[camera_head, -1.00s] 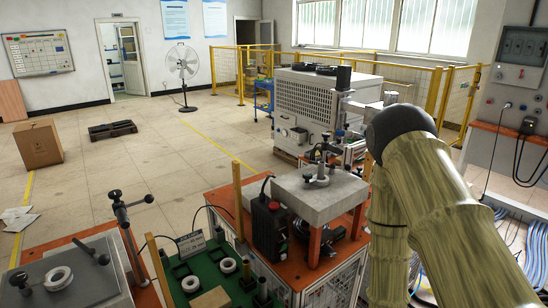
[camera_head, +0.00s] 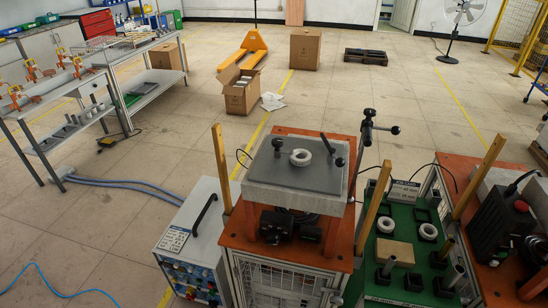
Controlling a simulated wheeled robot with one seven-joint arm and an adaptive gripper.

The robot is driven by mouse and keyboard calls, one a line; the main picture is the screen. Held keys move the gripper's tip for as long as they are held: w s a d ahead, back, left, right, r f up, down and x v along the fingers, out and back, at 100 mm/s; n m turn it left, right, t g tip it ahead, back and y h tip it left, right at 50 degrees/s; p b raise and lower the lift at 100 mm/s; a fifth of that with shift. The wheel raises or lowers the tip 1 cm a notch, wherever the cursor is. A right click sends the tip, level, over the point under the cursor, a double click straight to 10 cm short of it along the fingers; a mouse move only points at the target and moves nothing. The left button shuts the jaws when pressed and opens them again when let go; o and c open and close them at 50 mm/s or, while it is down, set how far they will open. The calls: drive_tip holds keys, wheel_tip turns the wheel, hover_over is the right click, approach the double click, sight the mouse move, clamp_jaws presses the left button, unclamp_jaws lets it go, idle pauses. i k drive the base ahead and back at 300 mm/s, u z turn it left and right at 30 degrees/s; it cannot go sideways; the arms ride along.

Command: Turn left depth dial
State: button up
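I cannot make out for certain which part is the left depth dial. The left station has an orange top (camera_head: 236,237) and a raised grey slab (camera_head: 256,197) with a white ring (camera_head: 300,157) on it. A post with a black-knobbed crossbar (camera_head: 368,131) rises at the slab's right rear corner. Short black-tipped handles stand on the slab near the ring. Dark parts (camera_head: 275,226) sit under the slab, partly hidden by it. At the right edge is a black box (camera_head: 504,220) with a red part on top. My gripper is not in view.
A green tray (camera_head: 393,290) with a wooden block (camera_head: 395,252) and white rings lies between the stations. Upright wooden posts (camera_head: 373,208) flank them. A grey case (camera_head: 196,222) stands left. Floor at left is mostly clear.

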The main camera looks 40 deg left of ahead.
sight(273, 236)
drive_tip(key=z, duration=0.3)
drive_tip(key=k, duration=1.05)
drive_tip(key=u, duration=0.35)
drive_tip(key=i, duration=0.5)
drive_tip(key=u, duration=0.25)
